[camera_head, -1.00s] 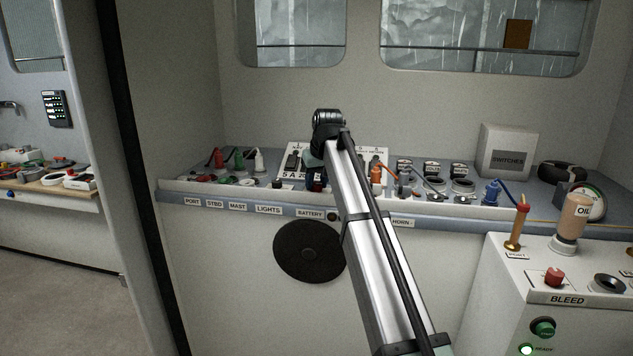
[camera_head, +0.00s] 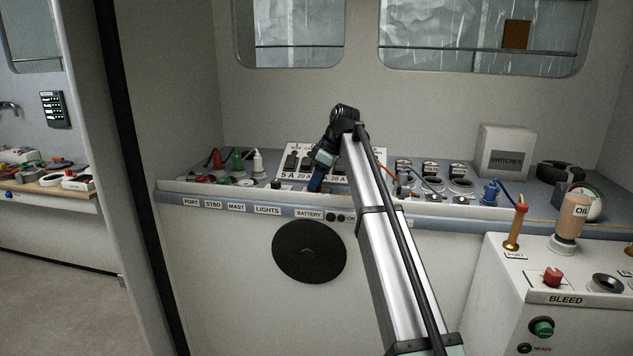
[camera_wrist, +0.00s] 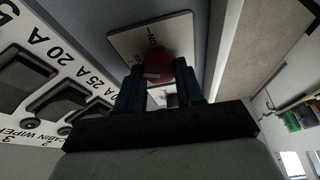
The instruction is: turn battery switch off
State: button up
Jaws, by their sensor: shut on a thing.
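The battery switch is a red round knob (camera_wrist: 160,66) with a pale mark, on a white square plate (camera_wrist: 126,37) with small black position marks. In the wrist view the knob sits between the two dark blue fingers of my gripper (camera_wrist: 158,84), which is shut on it. In the head view my gripper (camera_head: 316,181) reaches down at a tilt to the console top above the BATTERY label (camera_head: 309,214). There the gripper hides the knob.
A white breaker panel (camera_head: 287,174) with black rocker switches stands just behind and left of the gripper. Coloured plugs (camera_head: 239,160) lie left; dials and a blue connector (camera_head: 491,192) lie right. A BLEED box (camera_head: 566,299) stands at front right.

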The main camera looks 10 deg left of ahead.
jog(key=n+g, duration=0.2)
jog(key=n, duration=0.3)
jog(key=shift+w, duration=0.15)
jog(key=shift+h, duration=0.3)
dwell(0.3)
jog(key=o, duration=1)
jog(key=shift+o, duration=0.2)
jog(key=shift+r, duration=0.1)
jog(key=v, duration=0.7)
jog(key=shift+d, duration=0.1)
